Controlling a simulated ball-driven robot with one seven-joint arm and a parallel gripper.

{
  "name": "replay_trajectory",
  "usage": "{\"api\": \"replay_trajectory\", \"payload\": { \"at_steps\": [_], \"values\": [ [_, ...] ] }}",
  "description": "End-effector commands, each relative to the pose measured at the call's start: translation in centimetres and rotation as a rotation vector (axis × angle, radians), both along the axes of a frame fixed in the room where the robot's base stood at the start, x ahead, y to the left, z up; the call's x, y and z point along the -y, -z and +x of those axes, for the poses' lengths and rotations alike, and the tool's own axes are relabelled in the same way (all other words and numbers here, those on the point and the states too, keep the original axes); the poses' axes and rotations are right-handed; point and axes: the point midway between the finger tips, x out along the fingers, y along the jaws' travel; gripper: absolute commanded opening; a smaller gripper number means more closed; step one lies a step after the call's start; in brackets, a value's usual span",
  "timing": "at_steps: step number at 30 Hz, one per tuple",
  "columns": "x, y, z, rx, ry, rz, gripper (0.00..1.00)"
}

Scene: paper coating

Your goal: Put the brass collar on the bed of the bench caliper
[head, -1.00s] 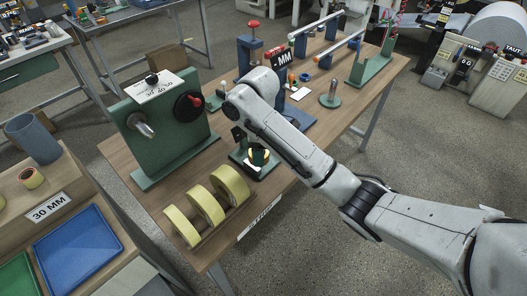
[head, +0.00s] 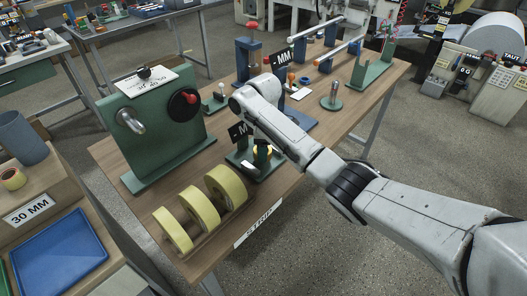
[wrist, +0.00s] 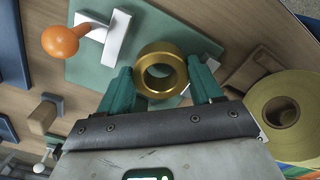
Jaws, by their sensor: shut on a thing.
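The brass collar (wrist: 160,52) is a short gold ring with an open bore. In the wrist view it sits between the two green fingertips of my gripper (wrist: 160,80), which is shut on it. The bench caliper seems to be the green base (wrist: 85,70) with a white block (wrist: 103,36) and an orange knob (wrist: 62,42), and the collar is over or on this base. In the head view my gripper (head: 262,152) is at the small green stand (head: 239,160), partly hidden by my arm. Whether the collar touches the bed I cannot tell.
Yellow rolls (head: 172,229) stand on a rack at the table's front left. A tall green panel with a crank (head: 165,140) stands behind them. A post with a red knob (head: 249,60) and a small round-based stand (head: 332,98) are farther back. The front right edge is clear.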

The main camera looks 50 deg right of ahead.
Motion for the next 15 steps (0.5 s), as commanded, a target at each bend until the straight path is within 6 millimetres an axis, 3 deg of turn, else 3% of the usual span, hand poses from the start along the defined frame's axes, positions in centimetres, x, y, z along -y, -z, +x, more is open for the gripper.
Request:
{"api": "replay_trajectory", "payload": {
  "at_steps": [5,15],
  "values": [
    [0.0,1.7,-0.1,-0.002,0.0,-0.001,0.31],
    [-0.1,2.1,-0.1,-0.001,0.0,-0.001,0.31]
  ]
}}
